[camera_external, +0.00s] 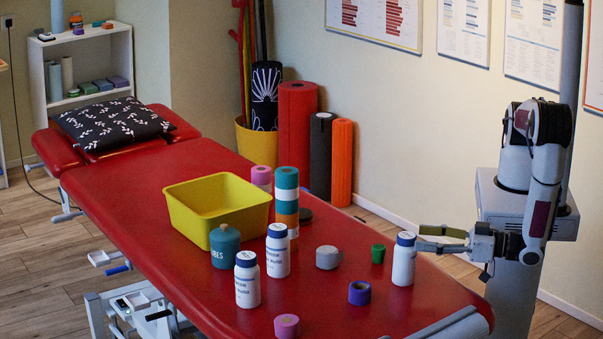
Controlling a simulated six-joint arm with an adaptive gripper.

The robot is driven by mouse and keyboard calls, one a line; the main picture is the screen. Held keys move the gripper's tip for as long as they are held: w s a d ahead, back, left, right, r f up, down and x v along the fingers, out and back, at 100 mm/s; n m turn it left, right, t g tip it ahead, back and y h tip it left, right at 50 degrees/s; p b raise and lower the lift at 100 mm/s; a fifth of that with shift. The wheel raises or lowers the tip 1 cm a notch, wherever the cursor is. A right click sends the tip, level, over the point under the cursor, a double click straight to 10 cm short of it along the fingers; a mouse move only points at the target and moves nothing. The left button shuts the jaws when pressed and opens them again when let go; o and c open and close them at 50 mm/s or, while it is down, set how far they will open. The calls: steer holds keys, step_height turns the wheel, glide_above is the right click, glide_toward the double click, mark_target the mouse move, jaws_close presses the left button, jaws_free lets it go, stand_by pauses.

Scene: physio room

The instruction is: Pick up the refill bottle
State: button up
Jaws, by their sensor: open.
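Three white bottles with blue caps stand upright on the red treatment table, and their labels are too small to read surely. I cannot tell which one is the refill bottle. One bottle (403,264) stands at the right, near my gripper. A second bottle (277,255) stands at the middle, and a third bottle (247,284) is just in front and left of it. My gripper (423,239) is open and empty, its fingers pointing left beside the right bottle's cap. I cannot tell whether the fingertips touch that bottle or sit behind it.
On the red table (150,210) are a yellow bin (215,209), a teal lidded jar (225,248), a stack of colored rolls (286,200), a grey roll (328,257), a green cup (378,253), a purple roll (359,293) and a pink roll (286,326).

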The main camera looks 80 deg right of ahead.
mark_target(407, 235)
steer(key=shift+w, duration=0.1)
stand_by(0.3)
steer(key=shift+w+a+r, duration=0.1)
steer(key=shift+w+r, duration=0.05)
steer(key=shift+w, duration=2.4)
jaws_close()
